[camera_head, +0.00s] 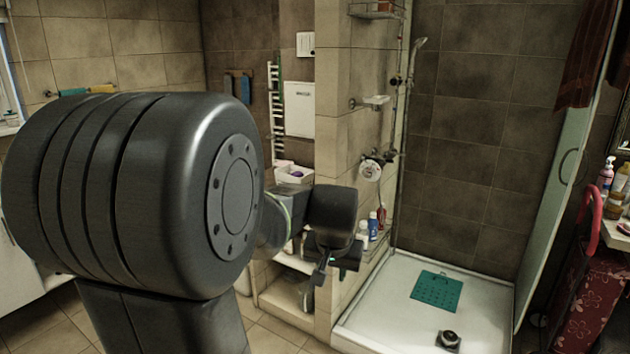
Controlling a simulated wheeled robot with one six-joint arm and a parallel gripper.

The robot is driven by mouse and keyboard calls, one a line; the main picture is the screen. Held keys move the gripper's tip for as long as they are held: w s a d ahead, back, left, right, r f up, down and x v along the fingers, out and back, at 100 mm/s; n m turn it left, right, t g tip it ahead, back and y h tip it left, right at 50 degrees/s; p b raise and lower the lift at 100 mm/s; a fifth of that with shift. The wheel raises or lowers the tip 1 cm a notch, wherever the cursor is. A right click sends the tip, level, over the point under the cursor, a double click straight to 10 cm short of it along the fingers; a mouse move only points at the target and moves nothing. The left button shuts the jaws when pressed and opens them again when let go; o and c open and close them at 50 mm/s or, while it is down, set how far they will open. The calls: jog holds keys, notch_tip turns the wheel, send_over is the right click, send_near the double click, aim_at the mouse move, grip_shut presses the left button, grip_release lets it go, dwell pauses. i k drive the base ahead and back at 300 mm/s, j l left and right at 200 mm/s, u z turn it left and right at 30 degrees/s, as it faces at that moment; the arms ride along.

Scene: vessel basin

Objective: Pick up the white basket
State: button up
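A small white basket (295,175) stands on a ledge behind my arm, near the middle of the view. Something purplish shows at its top. My gripper (319,278) hangs at the end of my arm, lower in the picture than the basket and nearer to me. It is apart from the basket in the picture. The gripper is small and dark, partly hidden by my wrist, and its finger gap cannot be made out. I see nothing clearly held in it.
A tiled partition stands just right of the basket. White shelves (285,300) and bottles (372,226) are near my gripper. A shower tray (390,318) with a green mat (437,291) and a glass door (553,200) lie to the right. My large arm link hides much of the left.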

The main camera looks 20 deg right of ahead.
aim_at(282, 175)
jog(key=i+z, duration=0.2)
jog(key=i, duration=1)
jog(key=i+z, duration=0.15)
jog(key=i, duration=0.3)
jog(key=i+j+z, duration=0.15)
jog(key=i, duration=0.25)
jog(key=i+j+z, duration=0.15)
jog(key=i, duration=0.3)
jog(key=i+j+z, duration=0.15)
jog(key=i, duration=0.25)
